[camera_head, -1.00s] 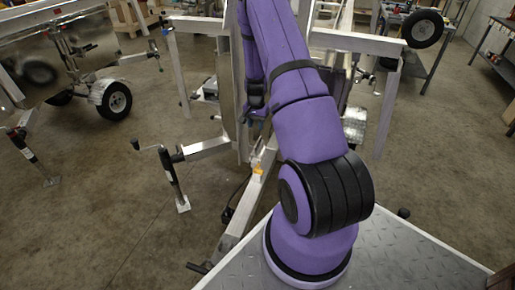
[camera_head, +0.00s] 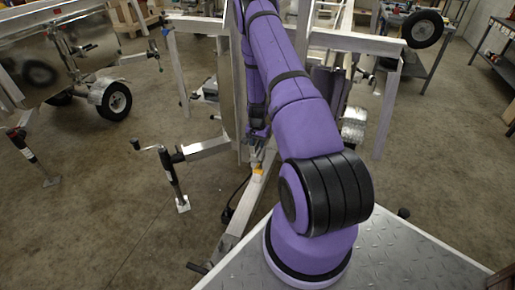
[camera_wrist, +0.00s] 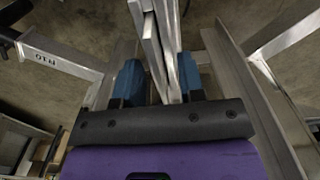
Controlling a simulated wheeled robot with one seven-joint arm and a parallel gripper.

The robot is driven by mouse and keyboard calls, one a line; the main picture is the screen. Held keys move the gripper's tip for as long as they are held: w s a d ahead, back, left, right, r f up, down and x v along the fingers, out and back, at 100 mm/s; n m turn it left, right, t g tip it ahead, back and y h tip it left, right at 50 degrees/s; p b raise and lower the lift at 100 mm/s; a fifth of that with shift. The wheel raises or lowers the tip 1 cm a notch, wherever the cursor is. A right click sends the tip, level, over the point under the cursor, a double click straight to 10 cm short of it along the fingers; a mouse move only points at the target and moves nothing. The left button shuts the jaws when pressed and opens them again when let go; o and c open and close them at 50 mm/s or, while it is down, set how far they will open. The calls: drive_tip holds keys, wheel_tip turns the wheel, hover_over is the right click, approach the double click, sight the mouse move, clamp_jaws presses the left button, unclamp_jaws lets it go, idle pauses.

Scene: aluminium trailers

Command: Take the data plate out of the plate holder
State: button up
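In the wrist view, my gripper (camera_wrist: 160,76) has its two blue fingers spread apart. Several thin, bright metal pieces (camera_wrist: 158,35) run lengthwise between the fingers. I cannot tell which of them is the data plate and which the plate holder, or whether a finger touches them. In the head view, my arm reaches down and away, with my gripper (camera_head: 258,150) low above the trailer tongue (camera_head: 240,215), by a small yellow-orange patch (camera_head: 258,171). Plate and holder cannot be made out in the head view.
Aluminium trailer rails flank my gripper, one with dark lettering (camera_wrist: 46,57). A jack (camera_head: 173,178) stands left of the tongue. A second trailer with a wheel (camera_head: 114,101) is at the left, a workbench (camera_head: 430,60) at the back right. Bare concrete floor lies between.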

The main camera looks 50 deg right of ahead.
drive_tip(key=shift+f, duration=0.3)
drive_tip(key=shift+c, duration=0.4)
clamp_jaws()
drive_tip(key=shift+r, duration=0.15)
